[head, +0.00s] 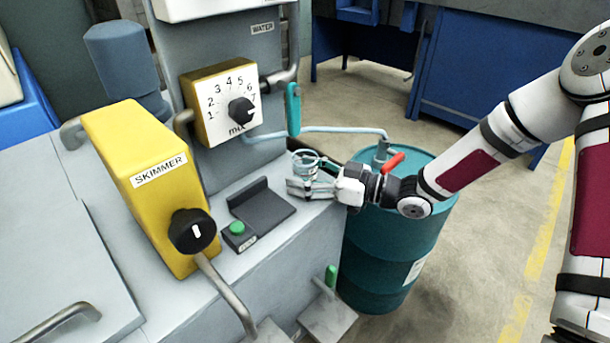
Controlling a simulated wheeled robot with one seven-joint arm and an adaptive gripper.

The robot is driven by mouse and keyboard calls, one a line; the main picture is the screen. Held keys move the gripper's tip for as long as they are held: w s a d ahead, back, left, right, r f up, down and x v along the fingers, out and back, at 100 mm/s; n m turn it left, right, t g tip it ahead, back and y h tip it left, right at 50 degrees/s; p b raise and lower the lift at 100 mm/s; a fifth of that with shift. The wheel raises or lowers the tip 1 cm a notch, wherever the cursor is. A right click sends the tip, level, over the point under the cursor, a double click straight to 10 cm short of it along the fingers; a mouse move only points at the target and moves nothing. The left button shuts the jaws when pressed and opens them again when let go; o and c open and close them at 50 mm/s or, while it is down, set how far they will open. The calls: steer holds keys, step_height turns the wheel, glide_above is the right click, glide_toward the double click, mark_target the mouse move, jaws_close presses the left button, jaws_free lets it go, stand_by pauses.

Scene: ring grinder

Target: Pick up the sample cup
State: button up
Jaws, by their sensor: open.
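The sample cup appears as a small, clear, round vessel (305,157) on the grey machine ledge near its right corner, below the mix dial. My gripper (312,180) comes in from the right, low over the ledge, with its fingers pointing left. It is open, and its fingers overlap the cup in this view. I cannot tell whether they touch the cup or stand around it. The lower part of the cup is partly hidden by the fingers.
A yellow skimmer box (135,150) with a black knob stands at the left. A dark bracket (262,210) and a green button (237,228) sit on the ledge left of my gripper. A teal drum (385,250) stands below my wrist, with a red-handled valve (393,161) on top.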

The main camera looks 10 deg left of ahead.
steer(key=shift+c, duration=0.3)
steer(key=c, duration=1.1)
steer(key=shift+r, duration=0.15)
